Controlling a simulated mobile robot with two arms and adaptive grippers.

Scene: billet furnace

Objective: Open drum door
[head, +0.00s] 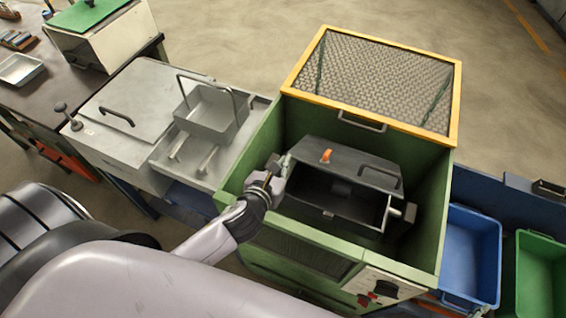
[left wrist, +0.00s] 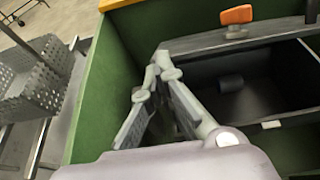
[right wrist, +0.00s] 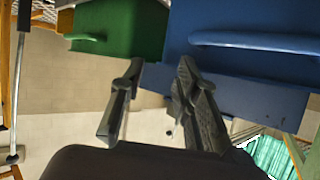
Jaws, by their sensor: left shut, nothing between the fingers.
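The dark grey drum (head: 325,212) sits inside the green machine (head: 428,215). Its drum door (head: 345,158), a grey panel with a bar handle and an orange latch (head: 327,155), stands swung up at the back, and the dark inside of the drum shows. The latch also shows in the left wrist view (left wrist: 237,15). My left gripper (head: 282,165) is shut and empty at the drum's left end, beside the door's left edge; whether it touches is unclear. My right gripper (right wrist: 160,65) is open and empty, outside the head view.
The yellow-framed mesh lid (head: 455,100) of the machine is raised. A perforated basket (head: 210,110) stands on the grey unit at left. A blue bin (head: 470,250) and green bin (head: 540,265) are at right. Green walls closely surround the drum.

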